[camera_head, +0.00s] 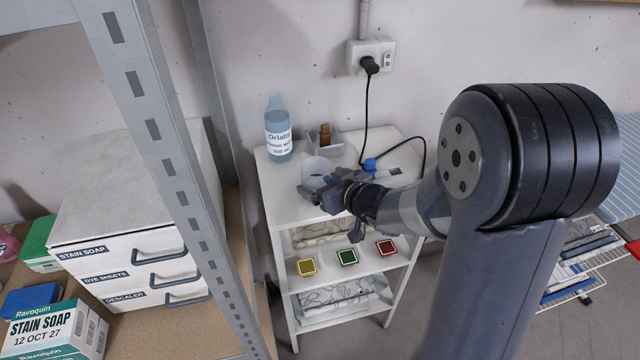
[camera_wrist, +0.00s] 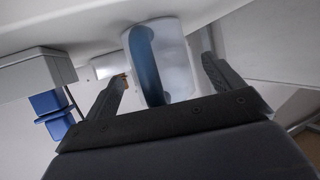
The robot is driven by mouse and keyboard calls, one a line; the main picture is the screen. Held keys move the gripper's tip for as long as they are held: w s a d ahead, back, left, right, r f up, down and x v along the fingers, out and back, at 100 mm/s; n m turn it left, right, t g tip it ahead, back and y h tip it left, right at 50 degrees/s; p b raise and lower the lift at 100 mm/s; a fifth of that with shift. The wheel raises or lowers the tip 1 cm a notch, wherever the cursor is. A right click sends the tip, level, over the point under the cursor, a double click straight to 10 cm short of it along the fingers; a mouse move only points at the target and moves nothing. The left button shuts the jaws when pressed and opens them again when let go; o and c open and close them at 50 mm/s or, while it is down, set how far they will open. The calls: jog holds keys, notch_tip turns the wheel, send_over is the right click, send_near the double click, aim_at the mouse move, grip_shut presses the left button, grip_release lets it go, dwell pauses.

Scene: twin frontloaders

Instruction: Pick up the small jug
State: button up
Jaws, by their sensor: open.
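The small jug is a pale cylinder with a blue handle. In the head view the jug (camera_head: 316,167) stands on top of the white shelf unit, partly hidden behind my gripper (camera_head: 326,190). In the wrist view the jug (camera_wrist: 178,62) is between the two dark fingers of my gripper (camera_wrist: 165,68), its blue handle (camera_wrist: 147,65) facing the camera. The fingers are apart, one on each side of it in the picture. I cannot tell whether either finger touches it.
A blue bottle (camera_head: 278,130) and a grey bin (camera_head: 323,144) stand behind the jug on the white shelf unit (camera_head: 288,206). A blue item (camera_head: 370,165) and a black cord lie to the right. A metal rack post (camera_head: 160,150) rises at left.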

jog(key=shift+w+a+f, duration=0.2)
jog(key=shift+w+a, duration=0.1)
jog(key=shift+w, duration=0.1)
jog(key=shift+c, duration=0.6)
jog(key=c, duration=1.1)
